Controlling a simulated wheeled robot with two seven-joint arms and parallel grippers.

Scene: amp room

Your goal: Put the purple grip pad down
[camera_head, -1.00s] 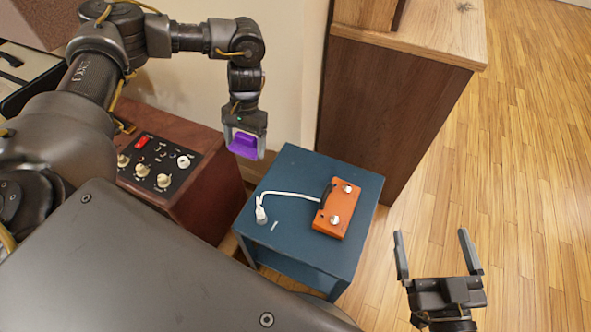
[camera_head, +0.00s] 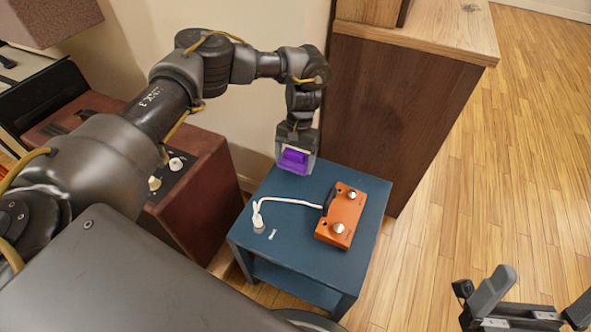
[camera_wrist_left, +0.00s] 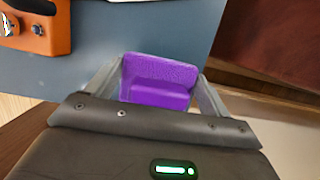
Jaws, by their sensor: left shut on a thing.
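The purple grip pad (camera_head: 293,160) is held between the fingers of my left gripper (camera_head: 296,162), which is shut on it. In the head view they are over the back edge of the blue side table (camera_head: 290,250); whether the pad touches the top I cannot tell. In the left wrist view the purple pad (camera_wrist_left: 158,80) sits between the two fingers, with the blue table top (camera_wrist_left: 95,60) behind it. My right gripper (camera_head: 525,305) is at the lower right over the floor, its fingers apart and empty, partly cut by the frame edge.
An orange pedal (camera_head: 341,213) lies on the table's right part, with a white cable (camera_head: 290,200) running left to a plug (camera_head: 258,222). A brown amplifier (camera_head: 190,205) stands to the left, a wooden cabinet (camera_head: 400,110) behind right. The table's back left part is clear.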

